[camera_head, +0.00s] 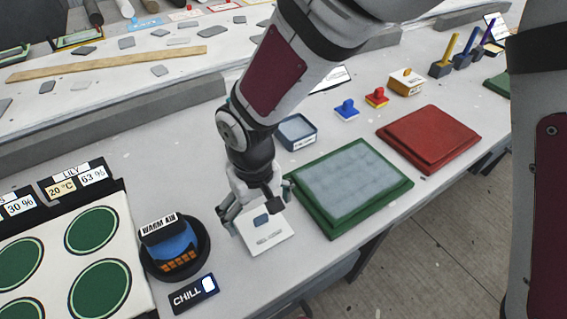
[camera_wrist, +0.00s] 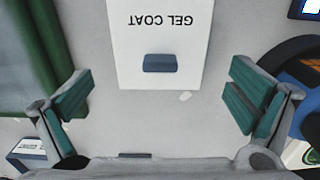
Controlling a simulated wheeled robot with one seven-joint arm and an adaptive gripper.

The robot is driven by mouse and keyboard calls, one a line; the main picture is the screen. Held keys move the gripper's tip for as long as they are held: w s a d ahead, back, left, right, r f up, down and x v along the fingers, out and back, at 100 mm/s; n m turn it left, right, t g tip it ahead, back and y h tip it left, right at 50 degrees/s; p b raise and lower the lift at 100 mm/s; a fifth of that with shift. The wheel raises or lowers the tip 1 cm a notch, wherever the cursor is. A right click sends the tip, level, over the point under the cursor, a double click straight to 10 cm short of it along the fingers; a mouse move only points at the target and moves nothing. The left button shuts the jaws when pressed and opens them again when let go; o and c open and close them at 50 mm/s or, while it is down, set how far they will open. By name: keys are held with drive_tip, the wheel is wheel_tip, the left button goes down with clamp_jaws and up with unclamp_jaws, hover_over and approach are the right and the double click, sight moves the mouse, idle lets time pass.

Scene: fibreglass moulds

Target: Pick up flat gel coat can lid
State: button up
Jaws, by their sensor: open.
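The flat gel coat can lid (camera_head: 268,240) is a white square plate with a small blue block handle (camera_head: 261,220) on top. It lies on the grey bench, left of the green mould. In the wrist view the lid (camera_wrist: 160,25) reads "GEL COAT" upside down, and its blue handle (camera_wrist: 160,63) lies between the lines of the two fingers, a little beyond them. My gripper (camera_head: 258,206) is open and empty over the lid; in the wrist view its teal-padded fingers (camera_wrist: 158,100) are wide apart. Its exact height is unclear.
A green mould (camera_head: 392,195) stands close on the right, and a round black holder with a blue "WARM AIR" device (camera_head: 172,248) on the left. A blue open container (camera_head: 297,145) sits behind. A "CHILL" sign (camera_head: 194,294) lies in front left. A red mould (camera_head: 430,138) is farther right.

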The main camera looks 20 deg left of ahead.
sight(263, 224)
wheel_tip(263, 224, down, 2)
drive_tip(key=shift+f, duration=0.15)
drive_tip(key=c, duration=1.5)
drive_tip(key=shift+d, duration=0.1)
drive_tip(key=c, duration=0.3)
drive_tip(key=shift+f, duration=0.1)
